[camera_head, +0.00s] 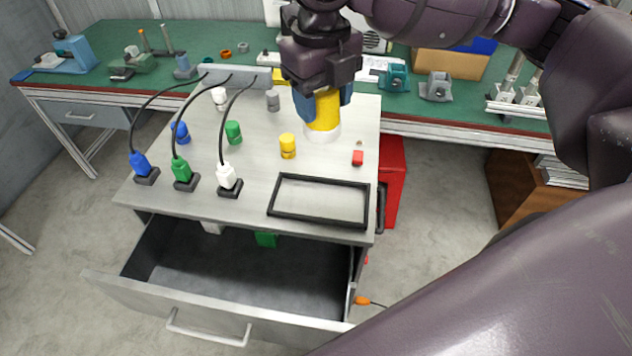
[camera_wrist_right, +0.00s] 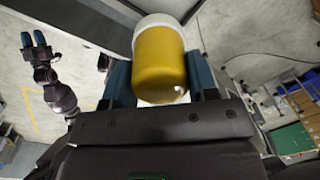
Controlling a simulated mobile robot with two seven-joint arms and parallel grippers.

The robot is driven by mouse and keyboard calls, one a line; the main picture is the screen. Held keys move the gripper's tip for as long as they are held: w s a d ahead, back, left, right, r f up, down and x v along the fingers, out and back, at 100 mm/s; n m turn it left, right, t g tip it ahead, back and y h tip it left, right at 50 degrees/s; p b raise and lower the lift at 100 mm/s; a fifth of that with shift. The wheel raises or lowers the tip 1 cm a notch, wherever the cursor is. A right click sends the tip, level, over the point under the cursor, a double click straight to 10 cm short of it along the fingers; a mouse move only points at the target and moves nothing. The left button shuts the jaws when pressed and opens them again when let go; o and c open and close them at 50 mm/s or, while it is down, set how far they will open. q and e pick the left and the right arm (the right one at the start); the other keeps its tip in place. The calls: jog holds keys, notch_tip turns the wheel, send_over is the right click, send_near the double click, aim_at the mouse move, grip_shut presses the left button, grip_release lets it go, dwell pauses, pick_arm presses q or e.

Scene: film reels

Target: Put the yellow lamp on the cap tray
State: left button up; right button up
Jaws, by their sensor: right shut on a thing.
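The yellow lamp (camera_head: 323,112) is a yellow cylinder with a white end. My right gripper (camera_head: 322,98) is shut on its yellow part, the white end pointing down over the back right of the grey cabinet top. Whether that end touches the top I cannot tell. In the right wrist view the lamp (camera_wrist_right: 160,62) sits between the blue fingers (camera_wrist_right: 160,85). A black rectangular frame (camera_head: 272,203), apparently the cap tray, lies empty at the front right of the cabinet top. My left gripper (camera_wrist_right: 34,40) shows only in the right wrist view, empty, fingers apart.
The drawer (camera_head: 215,312) is open in front.

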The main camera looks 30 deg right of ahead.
notch_tip(320, 180, down, 15)
jog(key=shift+s+r+b, duration=0.1)
jog(key=shift+b, duration=1)
notch_tip(320, 180, down, 4)
jog(key=shift+r+b, duration=0.2)
jog(key=shift+b, duration=0.1)
jog(key=shift+r, duration=0.1)
jog(key=o, duration=1)
